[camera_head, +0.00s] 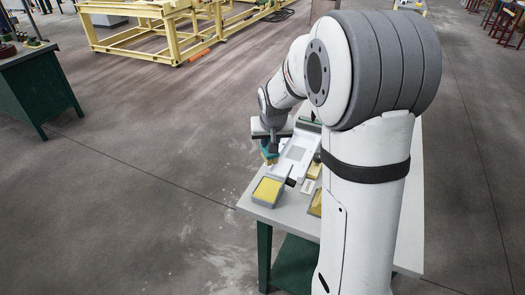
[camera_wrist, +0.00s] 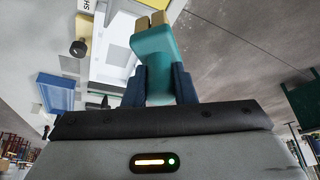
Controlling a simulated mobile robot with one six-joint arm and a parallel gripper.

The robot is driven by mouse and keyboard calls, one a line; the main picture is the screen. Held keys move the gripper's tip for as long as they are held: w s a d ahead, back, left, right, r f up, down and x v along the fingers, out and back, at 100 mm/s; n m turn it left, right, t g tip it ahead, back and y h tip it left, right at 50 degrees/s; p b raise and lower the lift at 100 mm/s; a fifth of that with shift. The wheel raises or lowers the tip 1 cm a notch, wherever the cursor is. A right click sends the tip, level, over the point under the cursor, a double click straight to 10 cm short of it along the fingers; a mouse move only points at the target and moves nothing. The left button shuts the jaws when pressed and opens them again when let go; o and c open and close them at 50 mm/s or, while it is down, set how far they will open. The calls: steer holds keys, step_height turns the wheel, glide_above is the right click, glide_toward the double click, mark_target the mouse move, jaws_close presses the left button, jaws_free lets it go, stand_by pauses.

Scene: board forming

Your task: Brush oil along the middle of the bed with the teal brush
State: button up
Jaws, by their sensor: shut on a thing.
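My gripper (camera_wrist: 160,82) is shut on the teal brush (camera_wrist: 155,55), its dark fingers on either side of the handle. The brush's tan bristle end (camera_wrist: 150,20) points away from the gripper in the wrist view. In the head view the teal brush (camera_head: 269,152) hangs under my gripper (camera_head: 271,143), at the left side of the white machine. The machine's bed (camera_head: 295,153) is pale with a grey square on it. The brush appears beside the bed; whether it touches anything cannot be told. My arm hides part of the machine's right side.
A grey tray with a yellow filling (camera_head: 268,190) stands on the near left of the table (camera_head: 250,207). Small yellow items (camera_head: 314,170) lie right of it, partly behind my arm. The wrist view shows a blue block (camera_wrist: 54,92) and a black knob (camera_wrist: 78,47).

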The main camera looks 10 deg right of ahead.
mark_target(269, 160)
steer(key=f, duration=0.2)
steer(key=f+b, duration=0.1)
steer(key=f, duration=0.3)
steer(key=shift+s+a, duration=0.15)
steer(key=shift+s, duration=0.25)
steer(key=shift+w+f, duration=0.2)
steer(key=shift+f, duration=0.15)
steer(key=shift+s+f+b, duration=0.2)
steer(key=shift+f+b, duration=0.05)
steer(key=shift+b, duration=0.1)
steer(key=shift+w+f+b, duration=0.1)
steer(key=shift+f+b, duration=1.55)
steer(key=shift+f, duration=1.1)
steer(key=shift+f+b, duration=0.45)
steer(key=shift+f, duration=0.1)
steer(key=shift+r+p, duration=1.7)
steer(key=shift+r, duration=1.9)
